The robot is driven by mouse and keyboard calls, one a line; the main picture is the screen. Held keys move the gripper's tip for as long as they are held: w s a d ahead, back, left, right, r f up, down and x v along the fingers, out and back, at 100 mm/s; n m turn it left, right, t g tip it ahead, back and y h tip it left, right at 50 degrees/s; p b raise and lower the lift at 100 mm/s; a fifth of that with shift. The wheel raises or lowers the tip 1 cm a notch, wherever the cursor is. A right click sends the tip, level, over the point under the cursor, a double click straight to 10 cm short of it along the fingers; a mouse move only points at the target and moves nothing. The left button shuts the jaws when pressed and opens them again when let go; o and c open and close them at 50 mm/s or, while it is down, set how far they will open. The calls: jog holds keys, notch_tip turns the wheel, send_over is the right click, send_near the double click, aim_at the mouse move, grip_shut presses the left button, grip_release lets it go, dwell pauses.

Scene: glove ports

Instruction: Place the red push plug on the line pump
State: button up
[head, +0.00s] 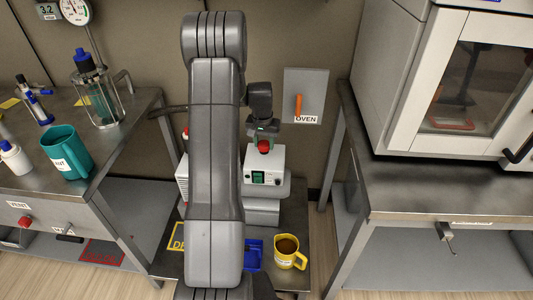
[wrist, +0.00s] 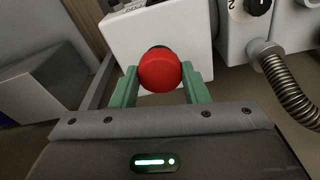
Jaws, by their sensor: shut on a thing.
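The red push plug (head: 264,147) is round-headed and sits between the green fingers of my gripper (head: 263,131), which points down. In the wrist view, the red plug (wrist: 160,70) shows between the two green fingertips (wrist: 160,84), and my gripper is shut on it. The line pump (head: 265,165) is a white box with a green switch, standing low between the two benches. The plug is at the pump's top edge in the head view; I cannot tell if it touches. A white box face (wrist: 158,35) lies behind the plug in the wrist view. My arm hides part of the pump.
A yellow mug (head: 288,254) of brown liquid and a blue tray (head: 254,262) are in front of the pump. A grey panel with an orange OVEN lever (head: 298,104) is behind. A corrugated hose (wrist: 288,88) hangs right in the wrist view. Benches flank both sides.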

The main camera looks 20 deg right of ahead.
aim_at(264, 152)
jog(key=shift+f+b, duration=0.3)
jog(key=shift+f, duration=2)
jog(key=shift+f, duration=0.15)
jog(key=o, duration=1)
jog(key=shift+c, duration=0.2)
jog(key=r, duration=0.4)
jog(key=r+p, duration=0.1)
jog(key=r, duration=0.3)
jog(key=s+r, duration=0.1)
jog(key=r, duration=0.3)
jog(key=shift+s+a+r+p, duration=0.1)
jog(key=shift+a+r+p, duration=0.05)
jog(key=shift+a+p, duration=0.25)
